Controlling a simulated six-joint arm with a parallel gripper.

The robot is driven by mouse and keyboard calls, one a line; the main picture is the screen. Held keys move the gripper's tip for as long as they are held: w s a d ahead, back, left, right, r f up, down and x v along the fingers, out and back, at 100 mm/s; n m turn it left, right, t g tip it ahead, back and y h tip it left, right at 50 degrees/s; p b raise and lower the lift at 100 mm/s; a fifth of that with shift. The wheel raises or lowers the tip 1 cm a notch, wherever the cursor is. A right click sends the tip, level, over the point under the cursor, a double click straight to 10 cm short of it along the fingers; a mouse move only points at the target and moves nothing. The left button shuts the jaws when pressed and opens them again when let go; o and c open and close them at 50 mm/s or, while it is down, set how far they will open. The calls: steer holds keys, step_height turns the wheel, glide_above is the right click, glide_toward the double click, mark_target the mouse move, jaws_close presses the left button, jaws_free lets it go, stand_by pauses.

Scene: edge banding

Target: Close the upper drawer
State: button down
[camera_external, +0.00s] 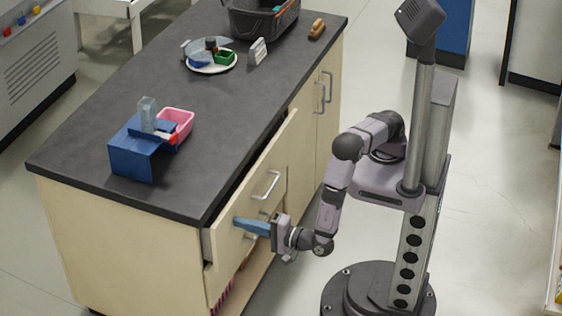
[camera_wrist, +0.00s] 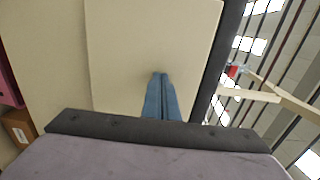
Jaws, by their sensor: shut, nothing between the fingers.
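The upper drawer (camera_external: 281,153) is partly open in the external view, its cream front standing out from the cabinet with a dark gap behind its top edge. Its metal handle (camera_external: 265,186) is on the front. My gripper (camera_external: 237,222) has its blue fingers together and empty, at the lower near part of the drawer front, below the handle. In the wrist view my gripper (camera_wrist: 162,75) points at a cream panel (camera_wrist: 120,45), with the fingertips close to it. I cannot tell whether they touch it. The drawer's inside is hidden.
The dark countertop (camera_external: 110,105) overhangs the drawer. A blue stand (camera_external: 132,160), a pink bin (camera_external: 178,120), a plate (camera_external: 211,67) and a black crate (camera_external: 262,20) are on it. Below the drawer, another handle (camera_external: 250,238) and an open space show.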

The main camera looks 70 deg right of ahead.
mark_target(230, 219)
steer(key=w, duration=0.4)
steer(key=shift+w, duration=0.3)
steer(key=shift+r, duration=0.2)
steer(key=shift+s, duration=0.1)
steer(key=s, duration=1.4)
steer(key=shift+s+f+p, duration=0.15)
steer(key=shift+f+p, duration=0.05)
steer(key=shift+p, duration=0.1)
